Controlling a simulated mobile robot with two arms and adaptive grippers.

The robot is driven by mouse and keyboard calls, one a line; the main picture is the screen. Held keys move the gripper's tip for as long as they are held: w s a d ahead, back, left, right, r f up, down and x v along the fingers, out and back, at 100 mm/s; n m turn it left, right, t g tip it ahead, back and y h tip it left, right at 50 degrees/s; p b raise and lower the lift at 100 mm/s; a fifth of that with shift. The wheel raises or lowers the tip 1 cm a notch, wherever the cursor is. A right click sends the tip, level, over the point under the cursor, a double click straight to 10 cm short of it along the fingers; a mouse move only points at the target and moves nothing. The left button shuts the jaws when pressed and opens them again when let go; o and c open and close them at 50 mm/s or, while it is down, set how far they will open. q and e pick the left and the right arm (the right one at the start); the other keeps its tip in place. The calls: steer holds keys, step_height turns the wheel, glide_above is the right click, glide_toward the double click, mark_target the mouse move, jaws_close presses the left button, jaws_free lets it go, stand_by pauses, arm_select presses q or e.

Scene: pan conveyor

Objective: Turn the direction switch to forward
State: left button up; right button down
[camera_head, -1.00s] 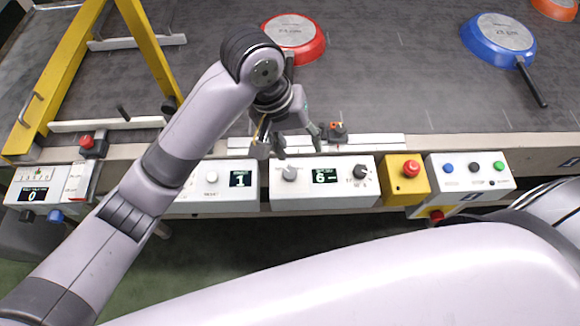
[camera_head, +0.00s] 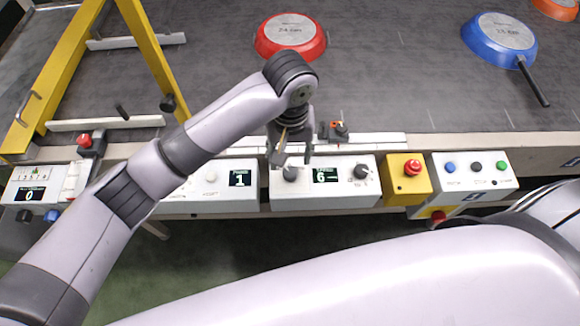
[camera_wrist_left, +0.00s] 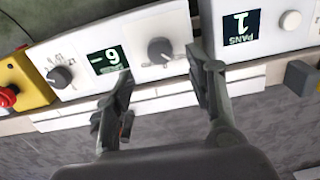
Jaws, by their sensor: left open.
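A white control box (camera_head: 325,198) with a display reading 6 and a dash sits on the conveyor's front edge. It carries a grey knob (camera_head: 290,173) on the left and a dark knob (camera_head: 361,172) on the right; the lettering is too small to tell which is the direction switch. My left gripper (camera_head: 292,158) is open and empty, just above and behind the grey knob. In the left wrist view, the grey knob (camera_wrist_left: 160,50) shows upside down between the spread fingertips (camera_wrist_left: 160,70), seemingly not gripped. My right gripper is not in view.
A box showing 1 (camera_head: 212,200) is to the left. A yellow emergency-stop box (camera_head: 405,187) and a button box (camera_head: 475,190) are to the right. A red pan (camera_head: 290,37) and a blue pan (camera_head: 499,38) lie on the belt. A yellow frame (camera_head: 70,60) stands left.

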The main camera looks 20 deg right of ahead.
mark_target(290, 171)
arm_select(q)
step_height(290, 171, down, 6)
steer(key=shift+f, duration=0.2)
steer(key=c, duration=1.2)
steer(key=shift+o, duration=0.2)
steer(key=shift+r, duration=0.1)
